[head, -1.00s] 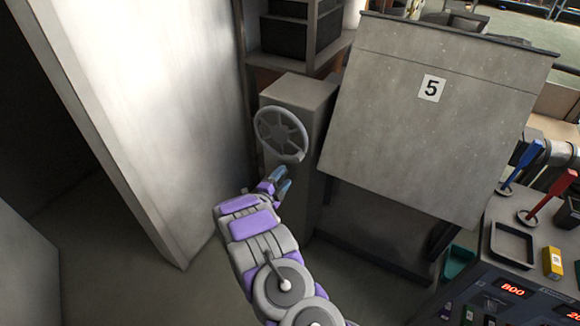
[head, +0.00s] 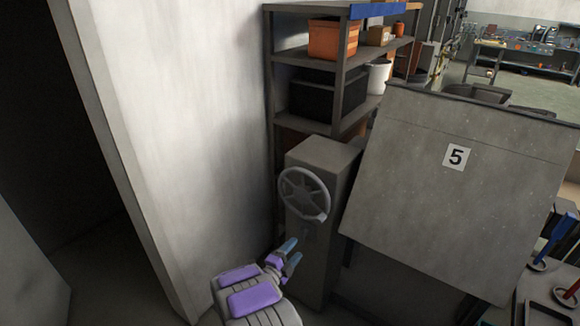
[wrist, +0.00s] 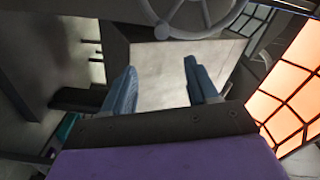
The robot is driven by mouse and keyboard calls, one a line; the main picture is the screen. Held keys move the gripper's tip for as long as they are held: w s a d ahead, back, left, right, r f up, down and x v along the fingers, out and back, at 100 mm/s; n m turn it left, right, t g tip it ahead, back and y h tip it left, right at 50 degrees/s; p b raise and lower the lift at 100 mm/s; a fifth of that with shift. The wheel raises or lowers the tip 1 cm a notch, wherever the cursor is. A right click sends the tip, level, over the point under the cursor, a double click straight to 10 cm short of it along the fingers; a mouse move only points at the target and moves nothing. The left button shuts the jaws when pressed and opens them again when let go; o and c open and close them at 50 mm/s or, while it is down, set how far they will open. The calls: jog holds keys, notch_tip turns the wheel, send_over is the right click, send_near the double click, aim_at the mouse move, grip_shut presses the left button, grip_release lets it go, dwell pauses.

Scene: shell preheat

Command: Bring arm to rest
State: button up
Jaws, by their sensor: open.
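My gripper (head: 291,254) is at the bottom middle of the head view, with purple and grey arm parts behind it. Its two blue fingers are apart with nothing between them, and they also show spread in the wrist view (wrist: 160,88). A grey spoked handwheel (head: 304,194) is on the front of a grey pedestal (head: 325,158), just above my fingertips in the head view. In the wrist view the wheel (wrist: 196,18) is at the top, beyond the fingers. I see a gap between fingers and wheel.
A large grey panel marked 5 (head: 455,190) stands right of the pedestal. A pale wall (head: 170,130) is on the left. Shelves (head: 350,50) with an orange bin (head: 333,39) stand behind. A blue lever (head: 553,240) is at the right edge. Orange glowing panels (wrist: 292,75) show in the wrist view.

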jog(key=w+a+r+n+g+y, duration=0.25)
jog(key=a+r+n+y, duration=0.35)
jog(key=a+r+y, duration=0.3)
jog(key=s+r+n+g+y, duration=0.45)
jog(key=s+r+n, duration=0.25)
jog(key=s+r, duration=0.4)
jog(key=s+d+r+n+g+h, duration=0.1)
jog(key=s+d, duration=0.6)
jog(key=s, duration=0.7)
jog(key=s+d+r+n+g+h, duration=0.1)
jog(key=s+d+r+n+g, duration=0.2)
jog(key=s+d, duration=0.4)
jog(key=s+d+r+n+g+h, duration=0.1)
jog(key=s+d+n+g, duration=0.3)
jog(key=s, duration=1.7)
jog(key=d+r+g, duration=0.1)
jog(key=d, duration=0.2)
jog(key=shift+s+d, duration=0.2)
jog(key=shift+d, duration=0.1)
dwell(0.9)
